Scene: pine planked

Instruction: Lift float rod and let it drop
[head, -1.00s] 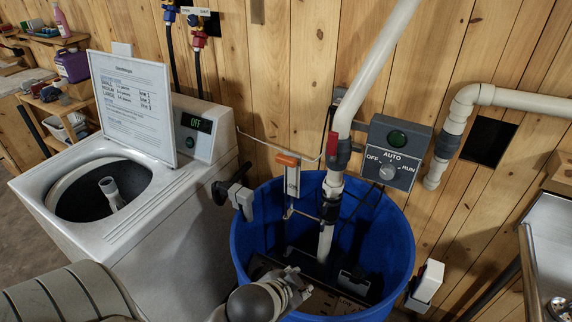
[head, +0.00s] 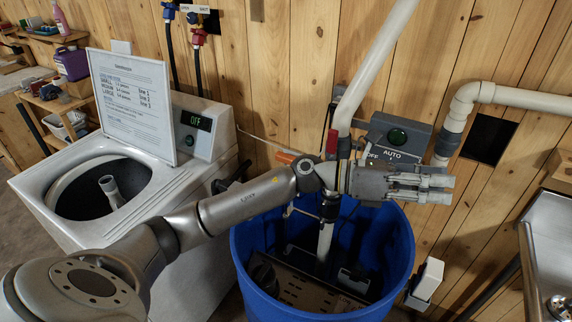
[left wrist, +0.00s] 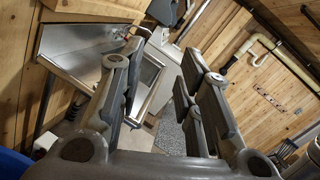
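The float rod's orange top (head: 285,157) shows just above my left forearm in the head view. My arm hides most of the rod, and a thin pale part shows below over the blue tub (head: 239,245). My left gripper (head: 447,184) is in front of the grey control box, to the right of the rod, pointing right and away from it. In the left wrist view its fingers (left wrist: 158,75) are spread with nothing between them. My right gripper is in neither view.
The control box (head: 400,137) and white pipe (head: 376,60) stand behind my gripper. A white washer (head: 70,225) with a sign is at left. A metal sink (head: 552,245) is at right, also in the left wrist view (left wrist: 85,50).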

